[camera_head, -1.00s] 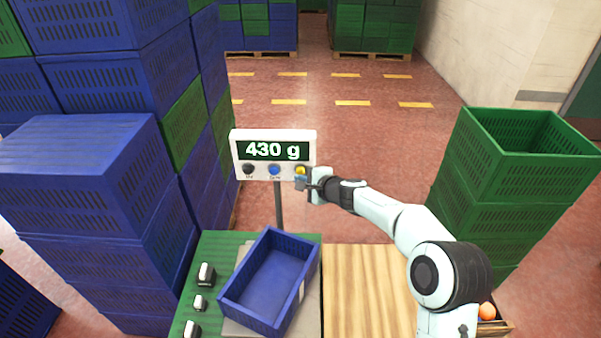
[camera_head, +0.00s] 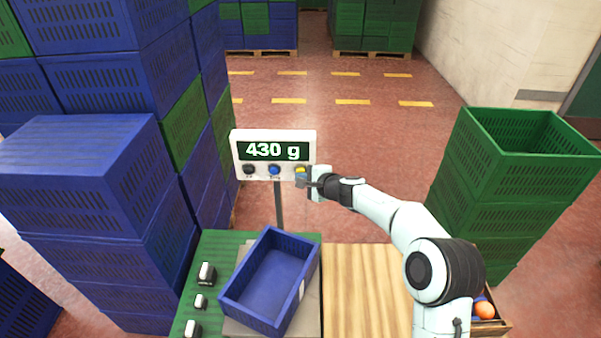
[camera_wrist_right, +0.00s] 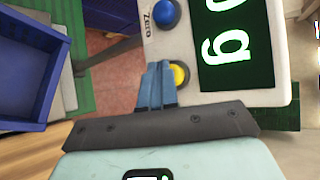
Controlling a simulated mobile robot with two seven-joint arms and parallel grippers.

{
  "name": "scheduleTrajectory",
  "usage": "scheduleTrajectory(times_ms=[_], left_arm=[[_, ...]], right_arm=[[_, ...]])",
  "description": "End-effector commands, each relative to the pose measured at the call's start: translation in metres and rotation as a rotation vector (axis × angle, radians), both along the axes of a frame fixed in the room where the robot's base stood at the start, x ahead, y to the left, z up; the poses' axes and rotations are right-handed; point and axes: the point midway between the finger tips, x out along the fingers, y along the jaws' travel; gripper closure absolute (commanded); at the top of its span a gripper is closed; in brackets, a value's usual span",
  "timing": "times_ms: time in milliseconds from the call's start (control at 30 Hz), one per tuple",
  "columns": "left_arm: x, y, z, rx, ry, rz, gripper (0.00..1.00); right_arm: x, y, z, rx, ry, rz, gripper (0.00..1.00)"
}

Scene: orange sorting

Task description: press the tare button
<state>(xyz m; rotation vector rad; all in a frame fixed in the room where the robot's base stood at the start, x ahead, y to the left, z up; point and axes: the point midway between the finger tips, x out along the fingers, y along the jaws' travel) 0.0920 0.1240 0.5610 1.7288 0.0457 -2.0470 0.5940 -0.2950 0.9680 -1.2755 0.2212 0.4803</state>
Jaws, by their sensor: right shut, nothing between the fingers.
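The scale's white display panel (camera_head: 273,134) stands on a post and reads "430 g". It has a black button (camera_head: 249,169), a blue button (camera_head: 274,170) and a yellow button (camera_head: 300,170) in a row below the screen. In the right wrist view the blue button (camera_wrist_right: 166,14) is labelled "Zero"; the label of the yellow button (camera_wrist_right: 179,74) is hidden. My right gripper (camera_head: 302,182) is shut and empty, its blue fingertips (camera_wrist_right: 158,68) right at the yellow button. I cannot tell whether they touch it. My left gripper is not in view.
A blue crate (camera_head: 308,268) sits on the scale platform below the panel. Stacked blue crates (camera_head: 85,165) stand left, and stacked green crates (camera_head: 480,190) stand right. A wooden box with oranges (camera_head: 485,310) is at the lower right, partly behind my arm.

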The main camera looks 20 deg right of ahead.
Motion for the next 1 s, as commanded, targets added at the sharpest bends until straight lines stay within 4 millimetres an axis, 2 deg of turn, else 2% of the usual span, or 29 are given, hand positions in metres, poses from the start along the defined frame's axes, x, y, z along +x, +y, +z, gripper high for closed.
scheduleTrajectory(times_ms=[700,1000], left_arm=[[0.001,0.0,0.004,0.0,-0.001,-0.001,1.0],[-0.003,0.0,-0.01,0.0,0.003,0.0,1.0]], right_arm=[[0.004,-0.003,-0.001,0.0,0.0,-0.001,1.0],[-0.006,0.002,-0.003,-0.001,0.001,-0.001,1.0]])
